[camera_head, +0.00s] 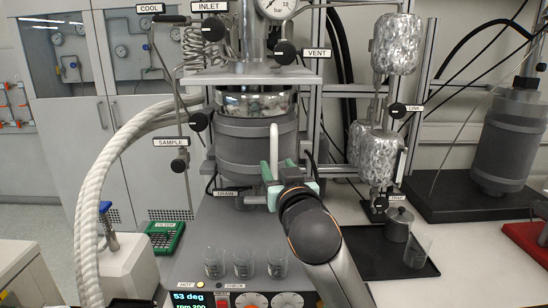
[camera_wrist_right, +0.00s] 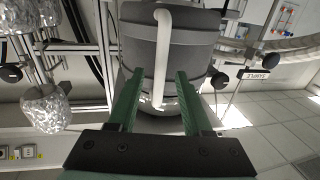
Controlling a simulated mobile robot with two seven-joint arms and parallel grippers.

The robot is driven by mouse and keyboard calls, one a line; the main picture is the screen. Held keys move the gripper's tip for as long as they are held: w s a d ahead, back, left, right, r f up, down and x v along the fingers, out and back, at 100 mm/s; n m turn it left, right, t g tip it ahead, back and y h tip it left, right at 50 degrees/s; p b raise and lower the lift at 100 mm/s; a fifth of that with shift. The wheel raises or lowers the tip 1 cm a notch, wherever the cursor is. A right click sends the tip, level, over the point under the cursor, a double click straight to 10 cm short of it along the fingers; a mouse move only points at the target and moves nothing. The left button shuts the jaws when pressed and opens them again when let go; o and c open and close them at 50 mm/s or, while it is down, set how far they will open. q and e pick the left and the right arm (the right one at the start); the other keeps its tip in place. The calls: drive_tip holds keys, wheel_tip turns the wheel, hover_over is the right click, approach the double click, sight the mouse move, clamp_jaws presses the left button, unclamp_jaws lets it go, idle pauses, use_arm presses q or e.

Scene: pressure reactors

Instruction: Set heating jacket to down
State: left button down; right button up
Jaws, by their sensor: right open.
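The heating jacket (camera_head: 228,150) is a dark grey cylinder around the central reactor, and it also shows in the right wrist view (camera_wrist_right: 190,52). A band of the shiny metal vessel (camera_head: 255,103) shows above its upper edge. The jacket's white handle (camera_head: 274,148) stands upright on its front; in the right wrist view the handle (camera_wrist_right: 162,55) lies between my fingers. My right gripper (camera_head: 285,174) has its green fingers open on either side of the handle, with gaps visible on both sides in the wrist view (camera_wrist_right: 158,76). My left gripper is not in view.
DRAIN (camera_head: 227,192) and SAMPLE (camera_head: 171,142) labels and valves are near the jacket. Glass beakers (camera_head: 245,262) stand on the base below. Foil-wrapped vessels (camera_head: 379,156) are on the right, a thick white hose (camera_head: 104,190) on the left. A black tray (camera_head: 372,258) lies at the right.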

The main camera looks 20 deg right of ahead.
sight(275, 163)
drive_tip(key=shift+w+d+p, duration=0.15)
drive_tip(key=shift+w+p, duration=0.15)
drive_tip(key=shift+w, duration=1.65)
clamp_jaws()
